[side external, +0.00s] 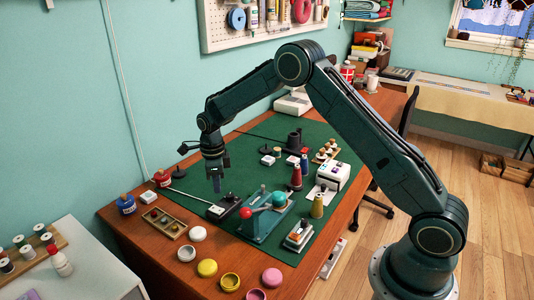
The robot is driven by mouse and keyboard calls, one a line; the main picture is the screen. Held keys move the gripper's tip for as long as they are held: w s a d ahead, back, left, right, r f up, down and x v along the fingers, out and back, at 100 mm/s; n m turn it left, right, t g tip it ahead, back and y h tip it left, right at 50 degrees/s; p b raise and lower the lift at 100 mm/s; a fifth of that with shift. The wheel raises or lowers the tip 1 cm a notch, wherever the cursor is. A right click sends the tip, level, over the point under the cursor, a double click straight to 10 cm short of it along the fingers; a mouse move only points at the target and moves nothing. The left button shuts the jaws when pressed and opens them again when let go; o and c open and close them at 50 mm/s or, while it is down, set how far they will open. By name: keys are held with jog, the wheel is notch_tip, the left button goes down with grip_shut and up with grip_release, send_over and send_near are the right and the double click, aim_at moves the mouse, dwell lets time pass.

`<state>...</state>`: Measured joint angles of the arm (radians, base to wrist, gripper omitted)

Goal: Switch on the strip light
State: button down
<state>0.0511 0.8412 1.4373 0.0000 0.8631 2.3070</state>
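My gripper (217,184) points down over the green mat, left of the middle of the desk. Its fingers are small and dark here, and I cannot tell whether they are open or shut. A thin grey rod or cord runs from this box to the upper left. I cannot tell whether the fingertips touch the box. I cannot clearly identify the strip light or its switch in this view.
A teal press (265,217) with a red knob stands right of the box. Thread spools (296,177) and a white machine (332,175) stand farther right. Green mat (240,150) is bare behind the gripper.

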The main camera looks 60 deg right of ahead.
send_over(220, 211)
jog(key=shift+f, duration=2.1)
jog(key=shift+f, duration=0.3)
jog(key=shift+f, duration=0.7)
jog(key=shift+f, duration=0.35)
jog(key=shift+f, duration=0.35)
jog(key=shift+f, duration=0.25)
jog(key=shift+r, duration=1.9)
